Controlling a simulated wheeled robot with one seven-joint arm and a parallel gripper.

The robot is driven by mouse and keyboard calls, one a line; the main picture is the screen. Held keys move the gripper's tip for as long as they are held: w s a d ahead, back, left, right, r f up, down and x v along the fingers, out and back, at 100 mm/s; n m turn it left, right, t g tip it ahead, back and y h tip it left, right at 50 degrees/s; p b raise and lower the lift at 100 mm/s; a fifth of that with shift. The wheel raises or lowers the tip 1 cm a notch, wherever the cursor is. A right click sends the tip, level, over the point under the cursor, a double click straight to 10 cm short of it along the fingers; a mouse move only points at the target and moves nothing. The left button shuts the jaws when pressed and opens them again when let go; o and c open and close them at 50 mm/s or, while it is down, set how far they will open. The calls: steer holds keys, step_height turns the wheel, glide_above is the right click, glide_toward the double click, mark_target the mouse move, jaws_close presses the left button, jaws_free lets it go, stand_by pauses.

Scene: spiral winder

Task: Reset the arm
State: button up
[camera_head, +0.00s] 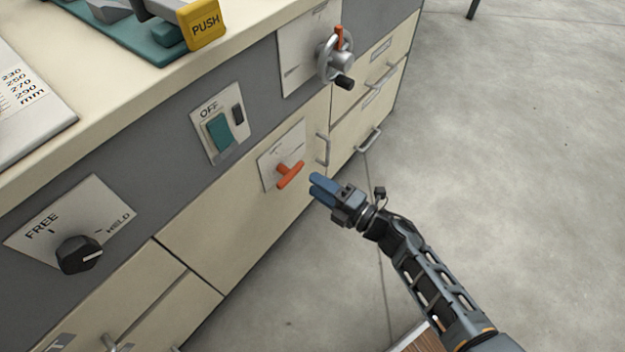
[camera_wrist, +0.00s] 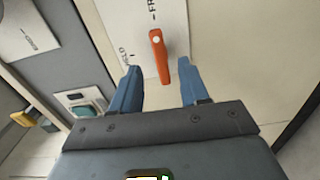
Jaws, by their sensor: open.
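My gripper (camera_head: 322,188) is open and empty in front of the cabinet face, its blue fingers pointing toward an orange handle (camera_head: 290,174). In the wrist view the two fingers of my gripper (camera_wrist: 156,90) stand apart, and the orange handle (camera_wrist: 158,55) shows beyond and between their tips. The handle sits on a white label plate (camera_head: 268,160). In the head view a small gap shows between the fingers and the handle.
A black FREE/HELD knob (camera_head: 80,254) and a teal OFF switch (camera_head: 220,132) are on the cabinet front. A handwheel (camera_head: 338,60) juts out farther along, above metal drawer handles (camera_head: 369,140). A yellow PUSH block (camera_head: 203,24) is on the top. Floor (camera_head: 500,180) at the right is clear.

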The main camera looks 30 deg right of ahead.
stand_by(0.5)
steer(key=s+a+r+m+h, duration=0.1)
steer(key=s+r+m+h, duration=0.1)
steer(key=s+r+m, duration=0.6)
steer(key=s+a+r+m+g+h, duration=0.15)
steer(key=s+r+m, duration=0.25)
steer(key=s, duration=0.9)
steer(key=s+r+m+h, duration=0.2)
steer(key=s+r+m, duration=0.4)
steer(key=s, duration=0.4)
step_height(320, 180, up, 23)
steer(key=s+a+m+p, duration=0.1)
steer(key=s+m+p, duration=0.1)
steer(key=p, duration=1.5)
steer(key=shift+s+m+g+p, duration=0.35)
steer(key=shift+s+m+g, duration=0.1)
steer(key=shift+m, duration=0.25)
steer(key=shift+a+f, duration=0.1)
steer(key=shift+f, duration=0.05)
steer(key=shift+c, duration=0.2)
